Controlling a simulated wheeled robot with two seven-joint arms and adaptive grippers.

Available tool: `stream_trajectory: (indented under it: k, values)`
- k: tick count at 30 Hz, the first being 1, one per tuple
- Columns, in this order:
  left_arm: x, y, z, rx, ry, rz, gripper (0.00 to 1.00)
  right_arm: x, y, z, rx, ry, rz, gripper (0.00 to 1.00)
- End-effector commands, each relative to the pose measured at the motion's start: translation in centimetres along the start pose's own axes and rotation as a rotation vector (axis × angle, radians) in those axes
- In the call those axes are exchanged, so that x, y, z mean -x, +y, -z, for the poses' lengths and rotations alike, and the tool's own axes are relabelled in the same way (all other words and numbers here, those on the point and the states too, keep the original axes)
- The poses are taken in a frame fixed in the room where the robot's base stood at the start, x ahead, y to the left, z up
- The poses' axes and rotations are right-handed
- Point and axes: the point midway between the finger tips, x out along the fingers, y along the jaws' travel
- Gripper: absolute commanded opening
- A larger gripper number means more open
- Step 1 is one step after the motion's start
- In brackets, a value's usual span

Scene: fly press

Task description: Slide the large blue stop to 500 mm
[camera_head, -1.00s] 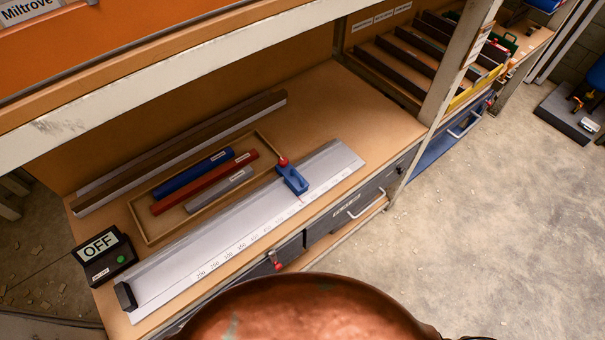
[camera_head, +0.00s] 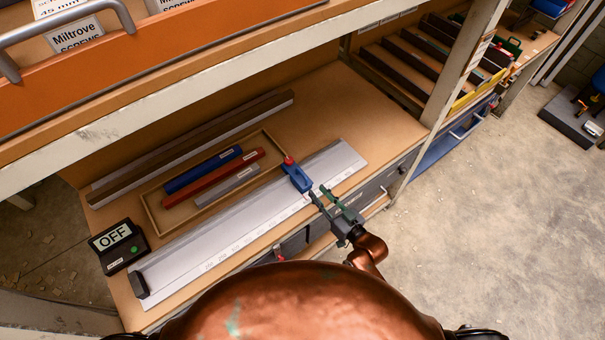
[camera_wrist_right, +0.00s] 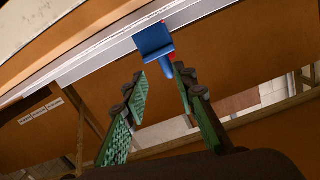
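The large blue stop (camera_head: 298,178) sits on the grey metal measuring rail (camera_head: 225,233), toward its right part. A red knob (camera_head: 289,160) is at its back end. My right gripper (camera_head: 319,193) is at the rail's front edge, just in front of the stop, with its fingers pointing toward it. In the right wrist view the fingers (camera_wrist_right: 161,80) are open with nothing between them, and the blue stop (camera_wrist_right: 152,40) lies just beyond the tips. My left gripper is not in view.
A wooden tray (camera_head: 150,215) behind the rail holds blue, red and grey bars. A black box reading OFF (camera_head: 118,245) stands at the left. A dark end block (camera_head: 139,284) closes the rail's left end. A shelf edge (camera_head: 200,103) overhangs the bench.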

Motion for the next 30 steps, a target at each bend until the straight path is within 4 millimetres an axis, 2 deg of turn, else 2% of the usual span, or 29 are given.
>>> stream_trajectory:
  k: [6, 21, 30]
  values:
    - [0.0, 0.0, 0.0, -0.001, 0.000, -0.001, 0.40, -1.7, -0.8, 1.7, -0.009, 0.098, 0.029, 0.26]
    - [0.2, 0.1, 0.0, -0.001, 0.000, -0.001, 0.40, -8.4, -1.0, 2.4, -0.010, 0.101, 0.029, 0.26]
    - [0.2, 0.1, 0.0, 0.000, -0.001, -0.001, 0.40, -9.2, -1.1, 2.4, -0.009, 0.100, 0.029, 0.26]
